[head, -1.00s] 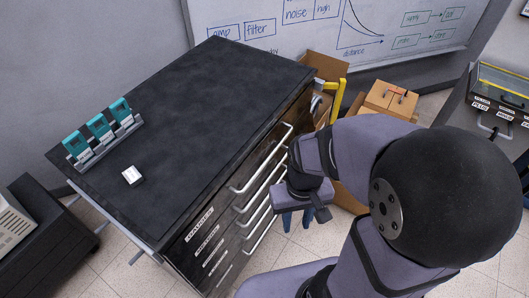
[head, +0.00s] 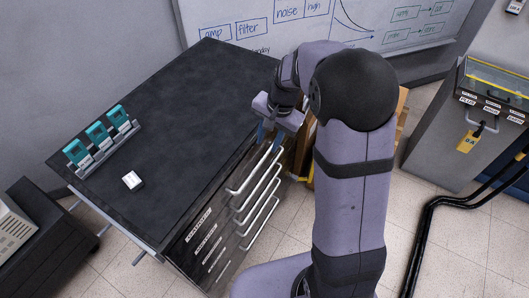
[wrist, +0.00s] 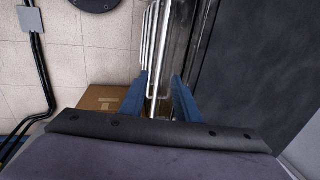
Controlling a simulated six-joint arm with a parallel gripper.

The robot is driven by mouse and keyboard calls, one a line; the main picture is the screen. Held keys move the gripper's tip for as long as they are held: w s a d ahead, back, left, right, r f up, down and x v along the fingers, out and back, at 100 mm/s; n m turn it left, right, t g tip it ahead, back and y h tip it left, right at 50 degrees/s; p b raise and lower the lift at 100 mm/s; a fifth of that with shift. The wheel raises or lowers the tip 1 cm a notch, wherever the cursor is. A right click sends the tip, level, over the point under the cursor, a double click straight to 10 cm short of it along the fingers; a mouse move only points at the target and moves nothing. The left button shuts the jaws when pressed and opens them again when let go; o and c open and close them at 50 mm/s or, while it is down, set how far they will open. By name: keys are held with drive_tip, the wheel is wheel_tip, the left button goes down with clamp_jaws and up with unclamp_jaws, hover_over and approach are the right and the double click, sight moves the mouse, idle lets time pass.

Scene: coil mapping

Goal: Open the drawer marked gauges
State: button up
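A dark drawer cabinet (head: 150,90) has several stacked drawers, each with a long metal bar handle; all look shut. White labels (head: 198,225) mark the drawer fronts at the near end, but I cannot read which says gauges. My gripper (head: 267,139) is by the far end of the top handle (head: 250,172), beside the cabinet's top edge. In the wrist view my gripper (wrist: 159,92) is open, its two blue fingers apart. The end of a bar handle (wrist: 157,70) shows between the fingers; whether they touch it I cannot tell.
Teal devices in a rack (head: 102,140) and a small white block (head: 132,181) stand on the cabinet top. A cardboard box (wrist: 103,97) is on the floor beyond the handles. A grey cabinet with a yellow tag (head: 466,142) stands at right. Black cables (head: 427,225) cross the floor.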

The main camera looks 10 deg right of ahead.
sight(263, 157)
drive_tip(key=shift+f, duration=0.15)
drive_tip(key=shift+w+a+f+p, duration=0.2)
drive_tip(key=shift+f+p, duration=0.15)
drive_tip(key=shift+f, duration=0.8)
drive_tip(key=shift+w+a+f+p, duration=0.15)
drive_tip(key=shift+f+p, duration=0.2)
drive_tip(key=shift+f, duration=0.8)
drive_tip(key=shift+w+a+f+p, duration=0.2)
drive_tip(key=shift+f+p, duration=0.15)
drive_tip(key=shift+f, duration=0.8)
drive_tip(key=shift+s, duration=0.1)
clamp_jaws()
